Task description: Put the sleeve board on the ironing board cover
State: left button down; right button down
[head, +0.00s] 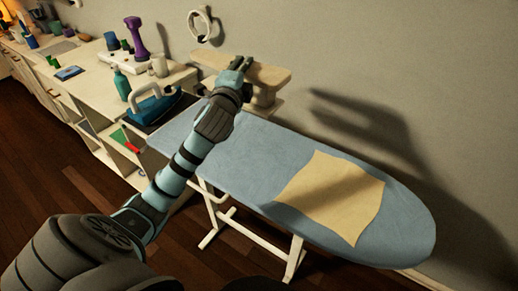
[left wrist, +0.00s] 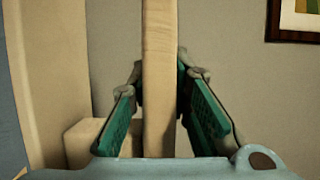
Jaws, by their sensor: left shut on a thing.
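The cream sleeve board (head: 270,76) shows at the far side of the blue ironing board cover (head: 240,158), close to the wall. My left gripper (head: 241,65) is shut on its narrow upper plank. In the left wrist view, the plank (left wrist: 160,75) runs between the green fingers, with a wider cream part (left wrist: 52,75) to its left. The sleeve board's lower part is partly hidden by my gripper and arm. I cannot tell whether it touches the cover. My right gripper is not in view.
A yellow cloth (head: 332,195) lies on the cover's right half. A blue iron (head: 157,104) stands at the cover's left end. A long counter (head: 100,87) at the left holds a green bottle (head: 121,84) and several other items. Most of the cover between iron and cloth is bare.

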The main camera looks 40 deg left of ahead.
pick_arm(q)
notch_tip(320, 180, down, 19)
jog(key=b, duration=0.6)
jog(key=shift+s+a+f, duration=0.1)
jog(key=shift+f, duration=0.05)
jog(key=shift+f, duration=0.1)
jog(key=c, duration=1.5)
grip_release()
